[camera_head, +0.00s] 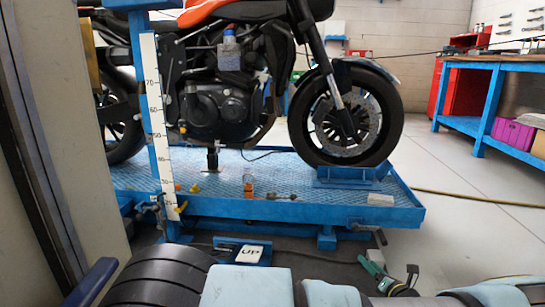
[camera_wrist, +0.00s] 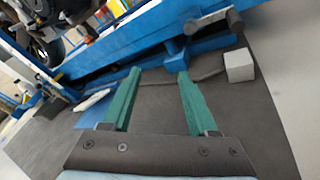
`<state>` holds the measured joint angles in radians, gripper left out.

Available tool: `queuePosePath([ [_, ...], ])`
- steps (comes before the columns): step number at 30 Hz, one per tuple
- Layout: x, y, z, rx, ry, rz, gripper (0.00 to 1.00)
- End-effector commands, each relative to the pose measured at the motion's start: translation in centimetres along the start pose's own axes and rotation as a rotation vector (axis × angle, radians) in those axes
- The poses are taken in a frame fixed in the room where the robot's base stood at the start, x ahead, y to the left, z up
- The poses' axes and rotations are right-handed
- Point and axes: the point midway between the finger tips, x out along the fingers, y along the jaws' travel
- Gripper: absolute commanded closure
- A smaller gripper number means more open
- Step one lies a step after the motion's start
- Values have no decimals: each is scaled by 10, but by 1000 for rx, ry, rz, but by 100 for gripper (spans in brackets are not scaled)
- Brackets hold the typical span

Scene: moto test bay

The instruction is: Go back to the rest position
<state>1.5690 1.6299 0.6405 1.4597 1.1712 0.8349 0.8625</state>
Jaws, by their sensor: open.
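My gripper (camera_wrist: 160,73) is open and empty in the wrist view, its two green fingers apart over the dark floor mat. The blue motorcycle lift (camera_wrist: 130,50) runs just beyond the fingertips in that view. In the head view my arm fills the bottom edge, and my gripper (camera_head: 391,270) is low at the right of centre, in front of the lift platform (camera_head: 405,213). An orange and black motorcycle (camera_head: 222,105) stands upright on the platform, its front wheel in a blue chock.
A light block (camera_wrist: 238,66) sits on the mat near the lift. The UP pedal (camera_head: 251,253) is at the platform's front. A measuring scale (camera_head: 158,120) stands at left. A blue workbench (camera_head: 490,100) with a magenta bin (camera_head: 513,135) is at right. Pale floor between is mostly clear.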

Motion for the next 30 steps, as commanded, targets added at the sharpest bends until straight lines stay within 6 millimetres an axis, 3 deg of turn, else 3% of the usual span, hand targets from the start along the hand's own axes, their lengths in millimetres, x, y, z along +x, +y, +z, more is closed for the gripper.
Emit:
queuePosePath([
  [5,31,66,-3,-205,207,129,41],
  [8,45,116,-8,-375,359,236,41],
  [13,49,205,-20,-731,629,467,41],
  [20,24,303,-18,-1221,904,796,41],
  [30,-37,423,21,-1934,1103,1295,41],
])
